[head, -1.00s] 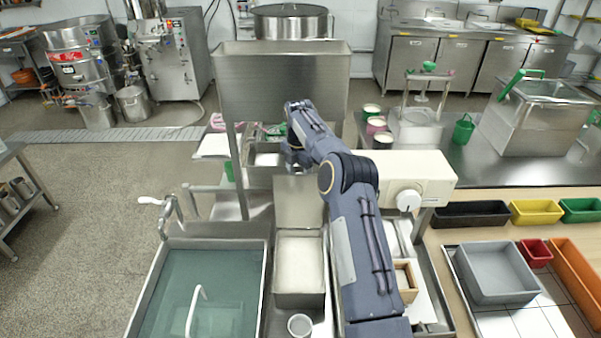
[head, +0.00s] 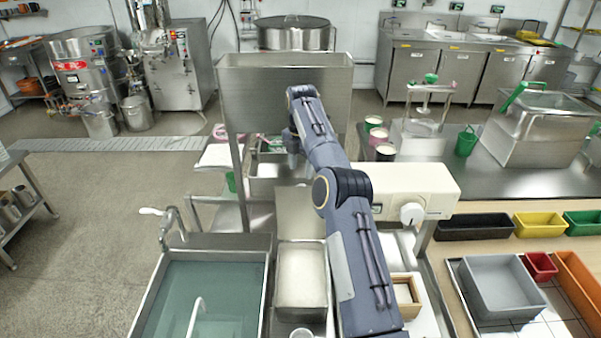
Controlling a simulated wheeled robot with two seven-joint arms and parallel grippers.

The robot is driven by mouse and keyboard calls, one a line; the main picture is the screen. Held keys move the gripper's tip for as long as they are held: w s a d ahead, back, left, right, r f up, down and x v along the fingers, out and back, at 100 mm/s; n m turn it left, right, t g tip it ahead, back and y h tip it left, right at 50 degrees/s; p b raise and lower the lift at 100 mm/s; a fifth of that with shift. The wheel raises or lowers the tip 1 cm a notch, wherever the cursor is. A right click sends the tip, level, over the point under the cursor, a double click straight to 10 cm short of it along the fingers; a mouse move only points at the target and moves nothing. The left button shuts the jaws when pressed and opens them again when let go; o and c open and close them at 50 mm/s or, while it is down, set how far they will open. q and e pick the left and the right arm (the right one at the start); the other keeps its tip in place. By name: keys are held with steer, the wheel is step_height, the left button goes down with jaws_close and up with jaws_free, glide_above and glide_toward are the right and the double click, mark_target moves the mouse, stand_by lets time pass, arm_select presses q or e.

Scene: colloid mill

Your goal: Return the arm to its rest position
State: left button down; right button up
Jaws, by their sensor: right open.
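My right arm (head: 345,230) is a dark blue-grey jointed arm. It reaches from the bottom of the head view up and slightly left, over the machine's middle. My right gripper (head: 292,143) hangs at the arm's far end, in front of the steel hopper (head: 285,95) and above the steel sink basin (head: 275,185). It is small here and partly hidden by the wrist; it is open, and I see nothing held in it. My left gripper is not in view.
A water-filled tank (head: 170,300) is at the lower left, beside a tray of white material (head: 302,275). A cream housing with a knob (head: 430,190) stands close right of my arm. The left floor is open.

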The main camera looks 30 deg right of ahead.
steer(key=shift+s+r, duration=0.1)
stand_by(0.3)
steer(key=s+a+r+m+t+y+b, duration=0.1)
steer(key=s+a+r+m+t, duration=0.1)
steer(key=s+a+r+m, duration=0.45)
steer(key=s+a+r+m+t+y+b, duration=0.15)
steer(key=s+r+m, duration=0.3)
steer(key=s, duration=0.55)
steer(key=s+a+f+m, duration=0.4)
steer(key=s, duration=0.4)
steer(key=s+a+f+m+t+y+b, duration=0.1)
steer(key=s+a+f+m, duration=0.2)
steer(key=s, duration=0.5)
steer(key=s+a+f+m+t+b, duration=0.1)
steer(key=s+a+f+m, duration=0.3)
steer(key=s, duration=0.4)
steer(key=shift+s+a+f+m, duration=0.3)
steer(key=shift+a+f, duration=0.15)
steer(key=shift+a, duration=0.5)
